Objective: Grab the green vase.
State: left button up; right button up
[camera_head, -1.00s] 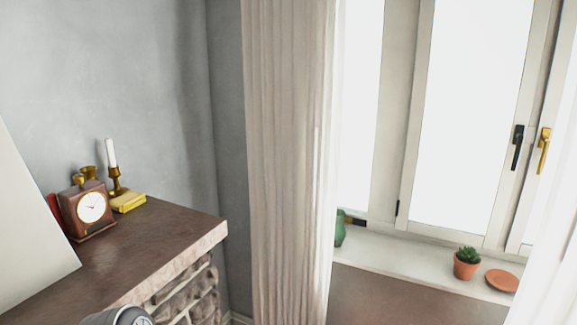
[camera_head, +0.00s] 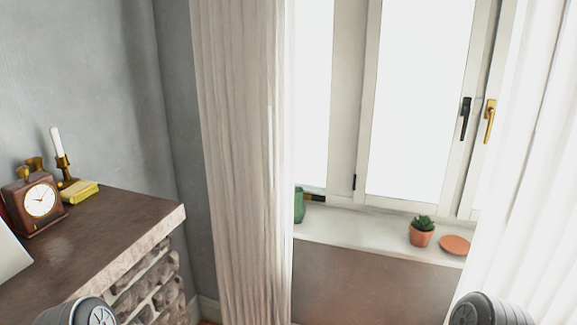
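The green vase (camera_head: 299,205) stands on the white windowsill, near its left end. The curtain's right edge hides its left part. Parts of my own arms show at the bottom left and bottom right edges. Neither of my grippers can be seen, and nothing of mine is near the vase.
The beige curtain (camera_head: 240,160) hangs left of the window. A potted cactus (camera_head: 422,232) and a terracotta saucer (camera_head: 455,245) sit on the windowsill (camera_head: 350,226). A dark-topped stone mantel (camera_head: 110,225) stands at left with a clock (camera_head: 38,203), a candlestick (camera_head: 64,171) and a yellow box (camera_head: 79,193).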

aim_at(301, 210)
jog(key=i+l+z, duration=0.35)
jog(key=i+l, duration=0.15)
jog(key=l, duration=0.25)
jog(key=i+l+z, duration=0.35)
jog(key=i+l, duration=0.25)
